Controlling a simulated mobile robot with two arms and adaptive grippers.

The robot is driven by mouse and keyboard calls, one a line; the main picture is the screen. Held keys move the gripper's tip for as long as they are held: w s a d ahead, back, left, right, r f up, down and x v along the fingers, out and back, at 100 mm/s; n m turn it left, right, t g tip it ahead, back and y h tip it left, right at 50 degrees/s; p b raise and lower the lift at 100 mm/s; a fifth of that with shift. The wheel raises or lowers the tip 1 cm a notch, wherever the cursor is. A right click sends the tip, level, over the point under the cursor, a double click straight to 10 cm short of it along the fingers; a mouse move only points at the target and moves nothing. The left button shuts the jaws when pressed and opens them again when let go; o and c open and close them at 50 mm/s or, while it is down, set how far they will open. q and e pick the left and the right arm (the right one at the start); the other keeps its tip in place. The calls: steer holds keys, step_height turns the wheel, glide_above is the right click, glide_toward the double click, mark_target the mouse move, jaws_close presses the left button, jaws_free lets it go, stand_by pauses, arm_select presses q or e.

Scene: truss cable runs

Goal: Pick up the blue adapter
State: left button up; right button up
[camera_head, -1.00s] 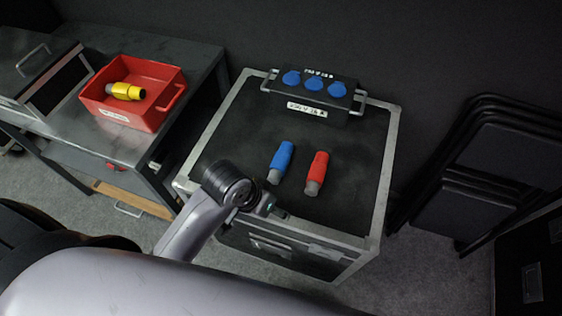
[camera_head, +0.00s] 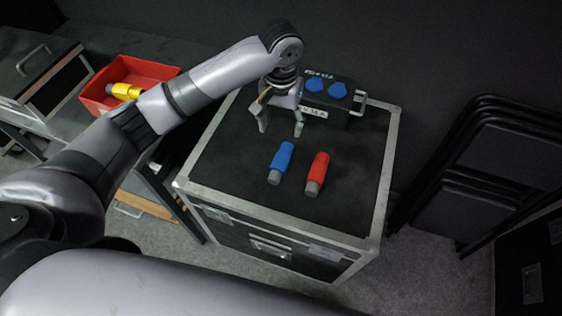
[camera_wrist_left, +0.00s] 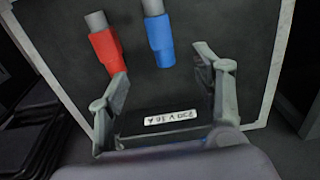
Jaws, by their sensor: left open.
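The blue adapter (camera_head: 281,161) lies on the black top of the flight case, its grey end toward the front edge. In the left wrist view the blue adapter (camera_wrist_left: 159,36) lies beyond the fingertips, between their lines. My left gripper (camera_head: 281,128) is open and empty above the case, behind the blue adapter and in front of the socket box. In the left wrist view its two fingers (camera_wrist_left: 162,68) are spread apart. Nothing touches the adapter. My right gripper is not in view.
A red adapter (camera_head: 317,173) lies close to the right of the blue one. A socket box (camera_head: 335,113) with blue caps stands at the back of the flight case (camera_head: 350,215). A red bin (camera_head: 160,73) holds a yellow adapter (camera_head: 126,91). Folded chairs (camera_head: 490,170) stand right.

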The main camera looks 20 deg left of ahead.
mark_target(281, 159)
arm_select(q)
step_height(281, 159, down, 17)
steer(key=shift+r+p, duration=0.1)
steer(key=shift+p, duration=0.5)
steer(key=shift+c, duration=0.5)
steer(key=c, duration=1.3)
steer(key=shift+r, duration=0.1)
